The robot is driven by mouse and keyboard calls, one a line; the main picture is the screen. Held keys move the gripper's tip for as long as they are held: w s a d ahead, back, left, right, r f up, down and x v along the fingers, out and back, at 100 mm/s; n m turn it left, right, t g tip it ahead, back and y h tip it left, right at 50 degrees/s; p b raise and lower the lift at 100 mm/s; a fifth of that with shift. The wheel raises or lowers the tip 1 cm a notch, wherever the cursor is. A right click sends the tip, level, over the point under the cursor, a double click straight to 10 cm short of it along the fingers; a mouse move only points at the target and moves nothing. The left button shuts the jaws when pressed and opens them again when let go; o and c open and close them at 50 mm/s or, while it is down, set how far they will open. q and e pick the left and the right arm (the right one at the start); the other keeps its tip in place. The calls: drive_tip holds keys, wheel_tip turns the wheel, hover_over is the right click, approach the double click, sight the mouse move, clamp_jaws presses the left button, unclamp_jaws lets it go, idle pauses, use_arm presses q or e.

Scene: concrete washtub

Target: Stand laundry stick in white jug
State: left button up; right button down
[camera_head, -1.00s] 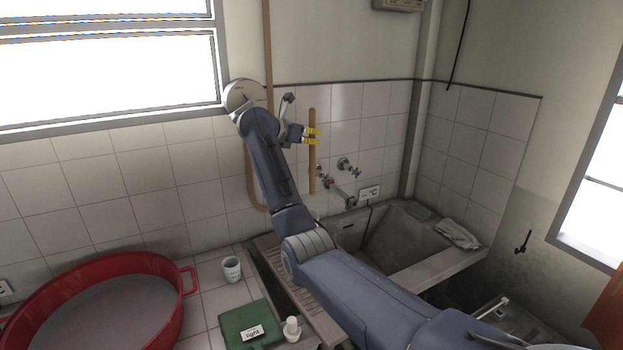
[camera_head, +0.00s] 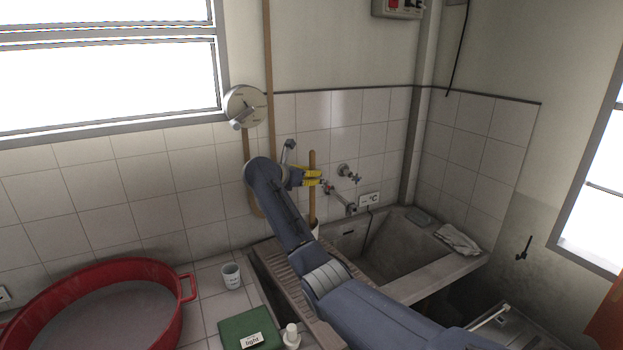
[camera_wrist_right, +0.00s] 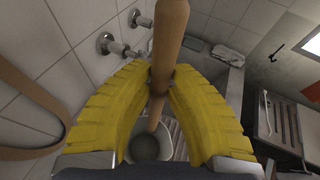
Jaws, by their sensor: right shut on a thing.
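The laundry stick (camera_head: 312,208) is a light wooden rod, upright before the tiled wall. My right gripper (camera_head: 313,177) has yellow fingers shut on its upper part; the grip also shows in the wrist view (camera_wrist_right: 160,82). The white jug (camera_head: 316,231) shows only as a sliver beside the sink, mostly hidden behind my right arm. In the wrist view the round mouth of the jug (camera_wrist_right: 168,142) lies below the gripper, and the stick's lower end overlaps it. I cannot tell how deep the end reaches. My left gripper is out of view.
Taps (camera_head: 343,199) stick out of the wall right of the stick, above the concrete sink (camera_head: 385,262). A red tub (camera_head: 183,322), a white cup (camera_head: 231,276), a green box (camera_head: 240,325) and a white bottle (camera_head: 291,335) stand front left. A hose (camera_head: 250,185) hangs left.

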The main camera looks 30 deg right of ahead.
drive_tip(key=shift+f, duration=0.95)
drive_tip(key=c, duration=1.3)
unclamp_jaws()
drive_tip(key=shift+c, duration=0.2)
drive_tip(key=r+v, duration=0.1)
drive_tip(key=v, duration=1.1)
drive_tip(key=shift+r, duration=0.2)
drive_tip(key=shift+d, duration=0.1)
